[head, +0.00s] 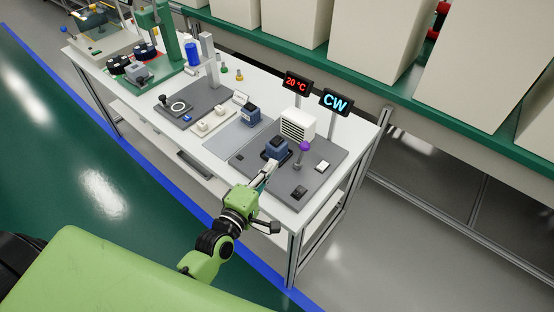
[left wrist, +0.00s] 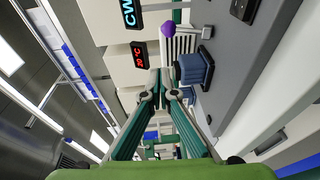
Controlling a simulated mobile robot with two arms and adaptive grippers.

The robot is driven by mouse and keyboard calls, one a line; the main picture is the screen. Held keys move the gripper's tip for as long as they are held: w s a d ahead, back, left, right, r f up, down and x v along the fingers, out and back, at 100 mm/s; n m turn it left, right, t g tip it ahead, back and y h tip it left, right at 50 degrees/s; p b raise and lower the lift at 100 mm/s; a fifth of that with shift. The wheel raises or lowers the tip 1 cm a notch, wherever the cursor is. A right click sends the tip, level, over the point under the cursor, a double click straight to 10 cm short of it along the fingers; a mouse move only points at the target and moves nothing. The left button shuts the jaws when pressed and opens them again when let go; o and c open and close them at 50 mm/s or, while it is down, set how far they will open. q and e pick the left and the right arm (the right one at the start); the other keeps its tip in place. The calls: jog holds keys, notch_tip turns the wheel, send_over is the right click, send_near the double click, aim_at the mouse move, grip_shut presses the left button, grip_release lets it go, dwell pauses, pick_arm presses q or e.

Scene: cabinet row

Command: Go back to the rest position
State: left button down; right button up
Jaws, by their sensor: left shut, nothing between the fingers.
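My left gripper (head: 269,170) reaches over the front edge of the white workbench (head: 226,150), at the grey station board on its right end. Its fingertips are close to a dark blue block (head: 276,148); whether they touch it cannot be told from the head view. In the left wrist view, the fingers of the left gripper (left wrist: 160,84) come together and hold nothing. The blue block (left wrist: 194,68) stands to their right there, apart from the fingers. My right gripper is in neither view.
A purple ball (head: 305,146) on a post, a white vented box (head: 298,124) and signs reading "20 °C" (head: 296,82) and "CW" (head: 336,102) stand near the gripper. A second blue block (head: 253,115) stands further left. The floor (head: 95,190) before the bench is clear.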

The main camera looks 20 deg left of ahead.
pick_arm(q)
jog(key=s+d+f+m+g, duration=0.1)
jog(key=s+m, duration=0.1)
jog(key=s+d+f+m+g+h, duration=0.1)
jog(key=s+d+m+g, duration=0.1)
jog(key=m, duration=0.1)
jog(key=s+d+f+m+g, duration=0.1)
jog(key=s+m, duration=0.1)
jog(key=shift+s+d+f+g+h, duration=0.1)
jog(key=shift+s+d+g+h, duration=0.05)
jog(key=shift+s+g+h, duration=0.2)
jog(key=s+a+f+m+g+y, duration=0.2)
jog(key=s+a+m+g, duration=0.15)
jog(key=s+m, duration=0.4)
jog(key=s+a+f+m+g+y, duration=0.2)
jog(key=s+m+g, duration=0.25)
jog(key=s, duration=0.65)
notch_tip(320, 180, down, 25)
jog(key=s+g, duration=0.2)
jog(key=s+a+f+g, duration=0.1)
jog(key=s+a+f, duration=0.2)
jog(key=s+f, duration=1.4)
jog(key=shift+a, duration=0.2)
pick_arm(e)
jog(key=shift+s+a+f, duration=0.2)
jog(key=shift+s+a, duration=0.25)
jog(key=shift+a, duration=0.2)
